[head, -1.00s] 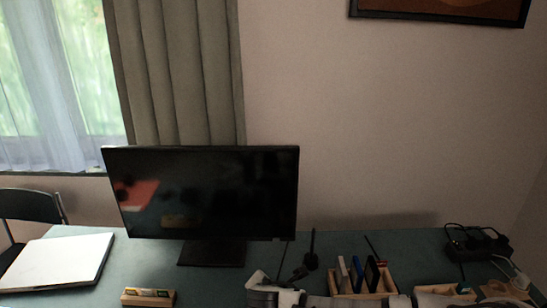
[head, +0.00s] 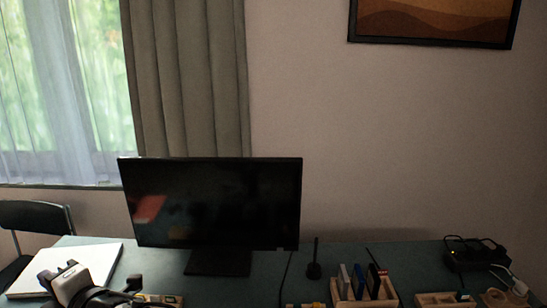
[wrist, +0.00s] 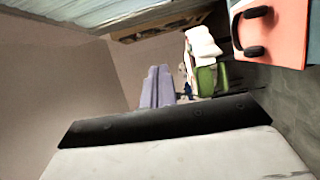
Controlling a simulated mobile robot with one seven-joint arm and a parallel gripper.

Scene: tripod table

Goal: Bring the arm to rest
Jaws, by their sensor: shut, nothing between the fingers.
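My gripper (wrist: 157,72) shows in the wrist view as two pale fingers side by side beyond a black band and a white housing. The fingers are together and nothing is between them. In the head view, a white and black part of my arm (head: 72,284) is at the lower left, in front of the white flat slab on the desk. The rest of the arm is below the picture, and the fingertips cannot be made out there.
A monitor (head: 215,205) stands on the dark green desk (head: 215,291). The wrist view shows a salmon panel with black loops (wrist: 285,30) at upper right.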

